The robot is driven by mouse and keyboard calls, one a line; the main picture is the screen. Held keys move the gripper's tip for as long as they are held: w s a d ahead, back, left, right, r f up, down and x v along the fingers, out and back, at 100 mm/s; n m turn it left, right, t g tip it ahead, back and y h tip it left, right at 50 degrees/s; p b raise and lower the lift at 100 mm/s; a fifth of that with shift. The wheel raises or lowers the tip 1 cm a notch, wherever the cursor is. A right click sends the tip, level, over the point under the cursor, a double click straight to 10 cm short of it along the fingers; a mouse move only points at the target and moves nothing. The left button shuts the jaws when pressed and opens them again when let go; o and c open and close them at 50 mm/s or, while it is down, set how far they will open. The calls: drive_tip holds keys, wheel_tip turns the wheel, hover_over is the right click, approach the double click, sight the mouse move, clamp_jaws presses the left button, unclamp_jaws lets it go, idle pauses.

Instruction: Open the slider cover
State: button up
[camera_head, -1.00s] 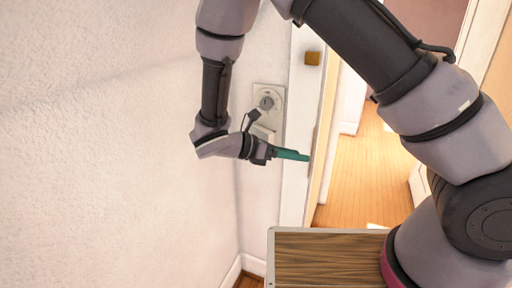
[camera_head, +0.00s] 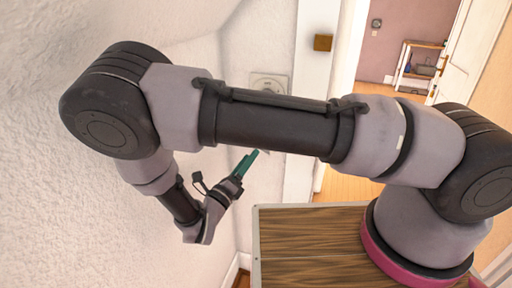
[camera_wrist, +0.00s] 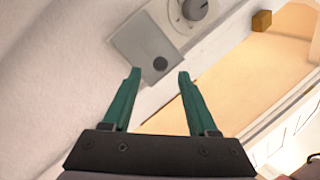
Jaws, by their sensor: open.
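A flat grey plate with a dark round spot, which looks like the slider cover (camera_wrist: 139,42), sits on the white wall in the wrist view. Beside it, at the top edge, is a round dial (camera_wrist: 197,8). In the head view only the upper part of this wall fitting (camera_head: 268,82) shows above my arm, which hides the rest. My gripper (camera_wrist: 159,74) is open, with two green fingers apart and nothing between them. Its fingertips point towards the grey plate and appear apart from it. In the head view my gripper (camera_head: 254,157) is below the fitting, pointing up and right.
A small brown block (camera_head: 323,42) is on the white door frame to the right. Beyond it is an open doorway with a wooden floor and a shelf (camera_head: 421,66). The rough white wall fills the left side.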

drive_tip(key=shift+x, duration=2.65)
clamp_jaws()
